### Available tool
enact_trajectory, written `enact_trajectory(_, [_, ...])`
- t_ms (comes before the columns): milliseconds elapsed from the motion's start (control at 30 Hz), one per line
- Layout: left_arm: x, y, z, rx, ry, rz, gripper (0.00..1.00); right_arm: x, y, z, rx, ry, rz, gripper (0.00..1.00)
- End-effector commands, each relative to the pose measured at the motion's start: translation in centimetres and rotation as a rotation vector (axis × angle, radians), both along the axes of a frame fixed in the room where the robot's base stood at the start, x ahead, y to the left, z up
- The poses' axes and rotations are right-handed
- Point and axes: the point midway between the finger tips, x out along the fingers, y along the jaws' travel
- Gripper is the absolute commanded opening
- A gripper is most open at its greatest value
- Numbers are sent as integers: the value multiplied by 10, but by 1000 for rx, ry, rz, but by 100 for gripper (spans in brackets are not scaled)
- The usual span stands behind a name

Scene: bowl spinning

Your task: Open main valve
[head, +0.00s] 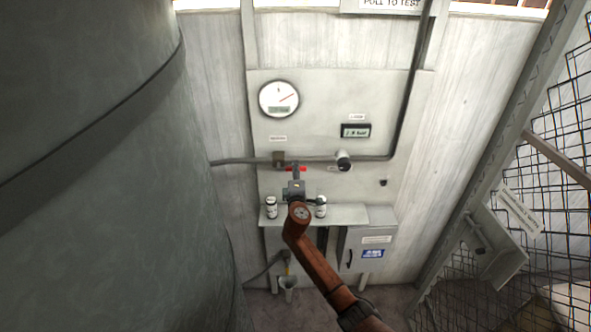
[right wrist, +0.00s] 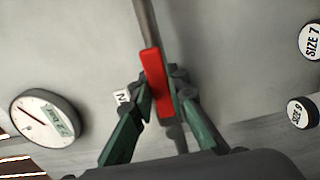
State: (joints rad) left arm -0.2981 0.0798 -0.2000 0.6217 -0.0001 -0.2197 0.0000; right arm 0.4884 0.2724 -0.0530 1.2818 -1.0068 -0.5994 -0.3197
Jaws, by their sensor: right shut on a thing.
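The main valve's red handle (head: 302,169) sits on the grey pipe (head: 235,161) that runs across the wall panel. My right gripper (head: 296,172) reaches up to it from below, and its arm partly covers the handle in the head view. In the right wrist view the red handle (right wrist: 155,80) lies between the green fingers of my right gripper (right wrist: 162,92), which is shut on it. The handle lies roughly in line with the pipe (right wrist: 145,18). My left gripper is not in view.
A round dial gauge (head: 279,99) and a small digital display (head: 356,130) are on the panel above the pipe. A dark round knob (head: 343,160) sits right of the handle. Two small canisters (head: 271,207) (head: 320,206) stand on the shelf below. A large tank (head: 90,180) fills the left; mesh fencing (head: 560,120) is right.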

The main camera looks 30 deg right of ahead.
Motion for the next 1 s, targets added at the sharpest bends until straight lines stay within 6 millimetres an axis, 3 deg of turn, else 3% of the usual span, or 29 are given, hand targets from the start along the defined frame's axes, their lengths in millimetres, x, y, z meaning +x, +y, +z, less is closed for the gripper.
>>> enact_trajectory(333, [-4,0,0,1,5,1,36,1,1,3,-12,-1,3,0])
enact_trajectory(367, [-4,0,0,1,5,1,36,1,1,3,-12,-1,3,16])
enact_trajectory(600, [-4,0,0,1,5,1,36,0,0,2,-9,0,1,32])
enact_trajectory(1000, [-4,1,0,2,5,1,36,-7,3,1,-5,-1,0,33])
